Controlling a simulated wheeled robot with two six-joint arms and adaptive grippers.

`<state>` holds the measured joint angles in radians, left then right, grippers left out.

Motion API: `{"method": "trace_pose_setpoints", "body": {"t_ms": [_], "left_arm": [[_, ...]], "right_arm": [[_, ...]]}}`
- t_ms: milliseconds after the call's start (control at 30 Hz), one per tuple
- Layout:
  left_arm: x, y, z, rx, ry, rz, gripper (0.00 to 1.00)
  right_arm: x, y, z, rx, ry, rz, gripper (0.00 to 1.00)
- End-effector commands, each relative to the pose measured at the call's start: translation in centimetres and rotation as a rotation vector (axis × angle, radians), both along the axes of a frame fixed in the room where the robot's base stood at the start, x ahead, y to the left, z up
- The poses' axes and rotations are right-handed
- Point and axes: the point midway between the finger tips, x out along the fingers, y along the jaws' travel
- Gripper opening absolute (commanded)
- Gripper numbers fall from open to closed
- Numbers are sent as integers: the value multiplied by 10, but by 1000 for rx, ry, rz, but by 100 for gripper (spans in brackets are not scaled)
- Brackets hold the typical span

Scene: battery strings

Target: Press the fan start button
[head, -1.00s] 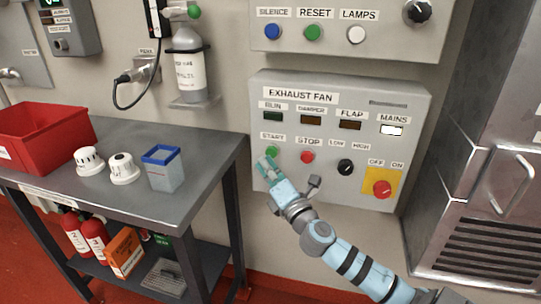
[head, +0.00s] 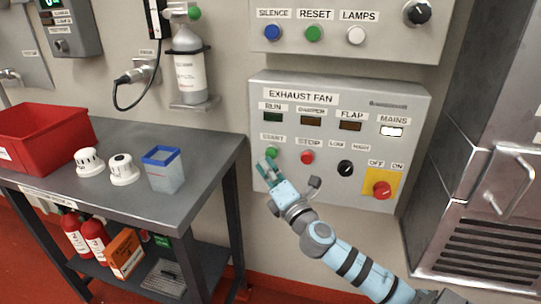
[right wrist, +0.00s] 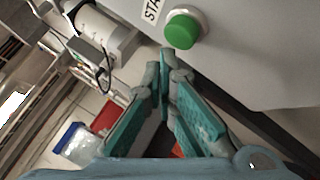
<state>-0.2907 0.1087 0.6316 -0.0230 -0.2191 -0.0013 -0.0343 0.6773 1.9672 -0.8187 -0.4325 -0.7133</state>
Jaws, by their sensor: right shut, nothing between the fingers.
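The exhaust fan panel (head: 330,190) is a grey box on the wall. Its green start button (head: 271,153) sits at the left under a START label, and it shows large in the right wrist view (right wrist: 183,30). The RUN window (head: 272,117) is dark green and the MAINS window (head: 391,131) is lit white. My right gripper (head: 265,163) is shut and empty, its fingertips just below the green button. In the right wrist view the closed fingertips (right wrist: 165,62) are a little below the button, with a small gap in the picture. My left gripper is not in view.
A red stop button (head: 307,157), a black speed knob (head: 345,168) and a red mains switch (head: 382,189) lie to the right on the panel. A grey table (head: 205,150) with a red bin (head: 40,140) stands at left.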

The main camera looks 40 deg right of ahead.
Motion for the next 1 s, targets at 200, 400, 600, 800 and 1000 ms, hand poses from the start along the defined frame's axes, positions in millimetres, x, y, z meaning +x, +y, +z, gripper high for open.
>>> {"method": "trace_pose_setpoints", "body": {"t_ms": [200,400,600,800,1000], "left_arm": [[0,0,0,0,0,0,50],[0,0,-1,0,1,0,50],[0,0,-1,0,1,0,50],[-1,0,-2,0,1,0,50],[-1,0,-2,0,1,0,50]], "right_arm": [[1,-1,0,-1,0,0,0],[5,-7,0,-2,0,0,0],[6,-7,0,-1,0,0,0],[6,-8,0,0,0,0,0],[8,-9,0,0,0,0,0]]}}
